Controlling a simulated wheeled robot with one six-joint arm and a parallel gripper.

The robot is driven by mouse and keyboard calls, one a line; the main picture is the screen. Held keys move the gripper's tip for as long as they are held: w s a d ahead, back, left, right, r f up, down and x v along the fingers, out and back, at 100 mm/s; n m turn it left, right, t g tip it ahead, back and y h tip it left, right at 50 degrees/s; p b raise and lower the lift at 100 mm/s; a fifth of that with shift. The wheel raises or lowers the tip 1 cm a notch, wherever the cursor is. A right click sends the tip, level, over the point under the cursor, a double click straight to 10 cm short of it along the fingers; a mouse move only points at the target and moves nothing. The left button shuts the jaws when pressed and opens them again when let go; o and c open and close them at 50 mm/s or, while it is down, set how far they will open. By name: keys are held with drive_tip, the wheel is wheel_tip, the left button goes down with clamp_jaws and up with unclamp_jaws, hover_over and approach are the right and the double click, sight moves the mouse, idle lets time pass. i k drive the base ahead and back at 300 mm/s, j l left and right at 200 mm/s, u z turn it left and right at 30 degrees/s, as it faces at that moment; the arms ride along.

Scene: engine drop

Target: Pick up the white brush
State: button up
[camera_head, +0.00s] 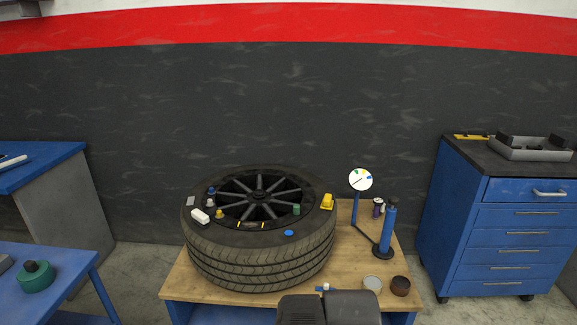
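A small white blocky object (200,216) lies on the left part of the tire's upper sidewall. It may be the white brush, but it is too small to make out bristles. The tire (262,262) lies flat on a wooden-topped table (207,298), its dark spoked rim facing up. A long white item (13,161) also lies on the blue table at the far left; I cannot tell what it is. Dark parts of my own arm rise at the bottom edge. My gripper's fingers do not show.
Several small coloured items sit on the tire, including a yellow one (327,202). A blue pump (388,230) with a round gauge (360,180) stands right of it. Two round tins (372,284) (400,286) are in front. A blue drawer cabinet (500,218) stands right.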

sight(201, 218)
drive_tip(key=i+j+u, duration=0.15)
drive_tip(key=i+u, duration=0.7)
drive_tip(key=i+l+u, duration=0.15)
drive_tip(key=i+u, duration=0.3)
drive_tip(key=i+l+u, duration=0.2)
drive_tip(key=u, duration=0.25)
drive_tip(key=i+l, duration=0.05)
